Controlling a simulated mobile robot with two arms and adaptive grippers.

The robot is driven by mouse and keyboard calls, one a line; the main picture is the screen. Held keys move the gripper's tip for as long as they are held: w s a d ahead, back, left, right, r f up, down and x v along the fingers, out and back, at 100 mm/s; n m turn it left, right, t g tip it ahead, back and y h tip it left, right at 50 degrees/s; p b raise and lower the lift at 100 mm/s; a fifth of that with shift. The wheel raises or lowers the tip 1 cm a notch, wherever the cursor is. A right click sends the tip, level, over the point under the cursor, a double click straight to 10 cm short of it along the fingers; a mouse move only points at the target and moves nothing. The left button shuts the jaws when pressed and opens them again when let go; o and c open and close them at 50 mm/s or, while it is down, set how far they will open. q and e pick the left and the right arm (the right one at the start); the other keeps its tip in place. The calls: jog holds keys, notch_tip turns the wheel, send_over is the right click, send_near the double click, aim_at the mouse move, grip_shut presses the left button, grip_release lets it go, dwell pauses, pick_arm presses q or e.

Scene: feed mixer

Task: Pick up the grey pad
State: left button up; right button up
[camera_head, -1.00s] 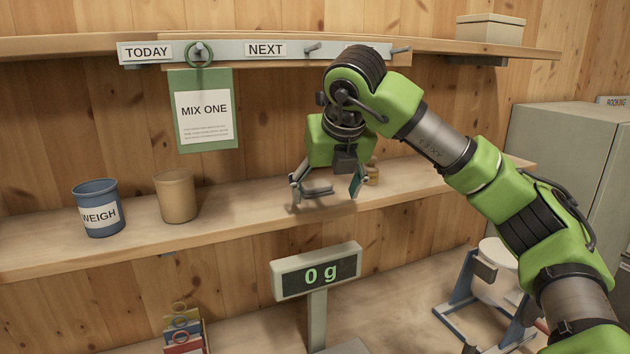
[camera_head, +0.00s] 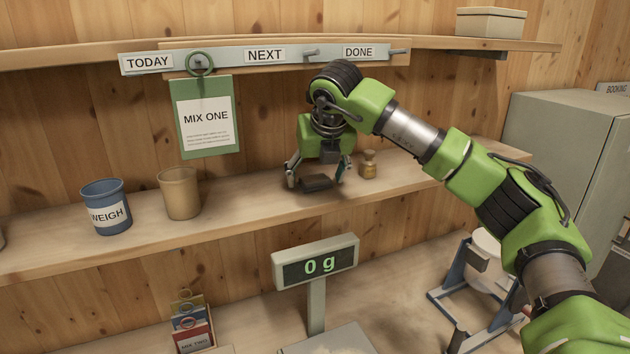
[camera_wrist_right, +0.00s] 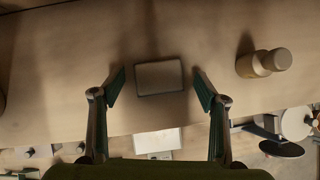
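The grey pad (camera_head: 317,183) is a small dark block lying flat on the wooden shelf in the head view. In the right wrist view the pad (camera_wrist_right: 159,77) lies between and slightly beyond my fingertips. My right gripper (camera_head: 318,178) is open above the shelf, with a finger on each side of the pad. The fingers (camera_wrist_right: 159,88) show a gap on both sides of the pad in the wrist view, so they do not grip it. My left gripper is not in view.
A small brass-coloured weight-like object (camera_head: 369,166) stands right of the gripper. A tan cup (camera_head: 180,194) and a blue WEIGH cup (camera_head: 106,207) stand to the left. Bare shelf lies between the tan cup and the pad.

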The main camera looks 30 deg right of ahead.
jog(key=c, duration=0.8)
jog(key=shift+w+r+b, duration=0.1)
jog(key=shift+r+b, duration=0.35)
jog(key=shift+b, duration=0.1)
jog(key=shift+s+a+r+b, duration=0.1)
jog(key=shift+s+b, duration=0.3)
jog(key=s+a+b, duration=0.4)
jog(key=s+b, duration=0.2)
jog(key=s, duration=1.1)
jog(key=shift+a+r, duration=0.15)
jog(key=shift+r, duration=0.05)
jog(key=shift+w, duration=0.1)
